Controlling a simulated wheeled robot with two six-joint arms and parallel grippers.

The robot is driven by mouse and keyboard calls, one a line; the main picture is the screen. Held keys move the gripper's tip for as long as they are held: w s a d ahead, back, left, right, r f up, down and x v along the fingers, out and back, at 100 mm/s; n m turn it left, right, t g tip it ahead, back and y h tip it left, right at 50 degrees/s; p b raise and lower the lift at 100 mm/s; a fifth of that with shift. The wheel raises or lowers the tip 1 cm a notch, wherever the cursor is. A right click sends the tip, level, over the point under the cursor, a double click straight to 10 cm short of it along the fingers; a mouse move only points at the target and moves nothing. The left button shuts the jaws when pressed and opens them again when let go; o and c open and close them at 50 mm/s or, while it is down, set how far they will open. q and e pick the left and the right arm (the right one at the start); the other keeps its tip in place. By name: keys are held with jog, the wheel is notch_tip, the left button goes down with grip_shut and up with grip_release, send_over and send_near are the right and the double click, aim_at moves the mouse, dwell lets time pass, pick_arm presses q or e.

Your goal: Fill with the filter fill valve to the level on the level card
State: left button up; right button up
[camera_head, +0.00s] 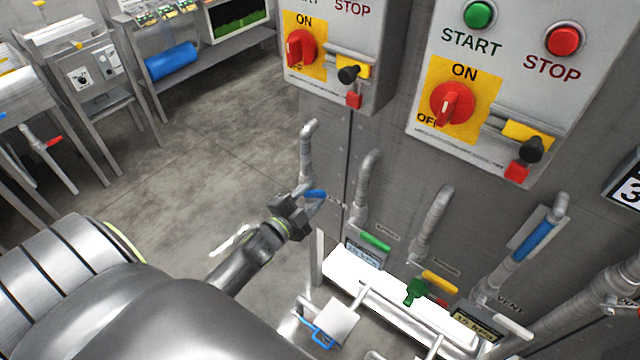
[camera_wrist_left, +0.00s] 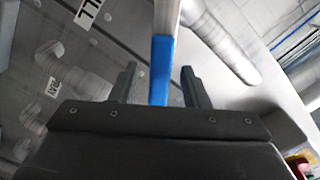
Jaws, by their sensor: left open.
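The valve with a blue lever handle (camera_head: 314,193) sits low on the grey cabinet, at the foot of the leftmost pipe. A label (camera_wrist_left: 90,12) ending in "LL" shows beside it in the left wrist view. My left gripper (camera_head: 308,204) is at this handle, with its jaws open. In the left wrist view the blue handle (camera_wrist_left: 161,70) stands between the two fingers (camera_wrist_left: 160,85), with gaps visible on both sides. I cannot make out the level card or the water level. My right gripper is not in view.
Green (camera_head: 376,242) and yellow (camera_head: 440,282) valve handles sit to the right. Red ON/OFF switches (camera_head: 452,104) are on boxes above.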

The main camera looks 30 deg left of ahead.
pick_arm(q)
jog(key=shift+w+d, duration=0.15)
jog(key=shift+w, duration=1.7)
jog(key=shift+c, duration=0.3)
grip_shut()
